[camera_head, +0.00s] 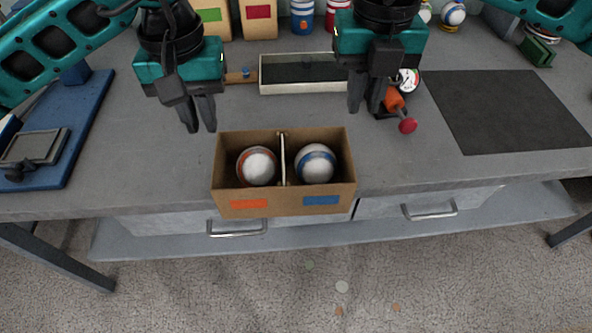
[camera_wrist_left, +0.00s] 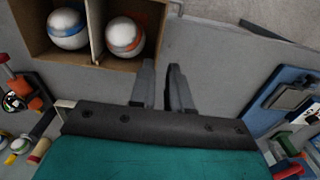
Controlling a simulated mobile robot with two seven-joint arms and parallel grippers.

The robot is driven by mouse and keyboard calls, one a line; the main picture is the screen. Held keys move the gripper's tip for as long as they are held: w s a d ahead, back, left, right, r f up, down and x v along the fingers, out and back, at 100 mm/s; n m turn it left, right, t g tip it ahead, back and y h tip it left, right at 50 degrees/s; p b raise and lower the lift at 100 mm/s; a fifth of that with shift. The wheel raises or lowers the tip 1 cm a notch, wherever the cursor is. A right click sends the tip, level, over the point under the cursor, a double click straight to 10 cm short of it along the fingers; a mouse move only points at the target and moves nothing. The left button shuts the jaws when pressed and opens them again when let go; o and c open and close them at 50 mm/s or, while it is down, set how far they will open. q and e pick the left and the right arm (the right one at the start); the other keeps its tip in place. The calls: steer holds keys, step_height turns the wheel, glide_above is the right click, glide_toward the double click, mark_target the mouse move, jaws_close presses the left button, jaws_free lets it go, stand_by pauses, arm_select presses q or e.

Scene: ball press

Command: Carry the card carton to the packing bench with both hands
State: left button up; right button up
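The card carton (camera_head: 232,208) is an open brown box at the front edge of the grey bench. A divider splits it into two compartments. A white ball with red bands (camera_head: 257,166) is in the left one and a white ball with blue bands (camera_head: 315,164) in the right one. The carton also shows in the left wrist view (camera_wrist_left: 152,14). My left gripper (camera_head: 203,128) is open and empty, behind and left of the carton; its parted fingers (camera_wrist_left: 163,70) show beside the carton. My right gripper (camera_head: 366,108) is open and empty, behind and right of the carton. Neither touches it.
A shallow pale tray (camera_head: 300,88) lies behind the carton. A gauge (camera_head: 409,80) and a red-knobbed handle (camera_head: 407,125) are near my right gripper. A blue board (camera_head: 80,130) lies left, a bare dark mat (camera_head: 505,110) right. Cartons and jars stand at the back.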

mark_target(219, 169)
steer(key=shift+a, duration=0.1)
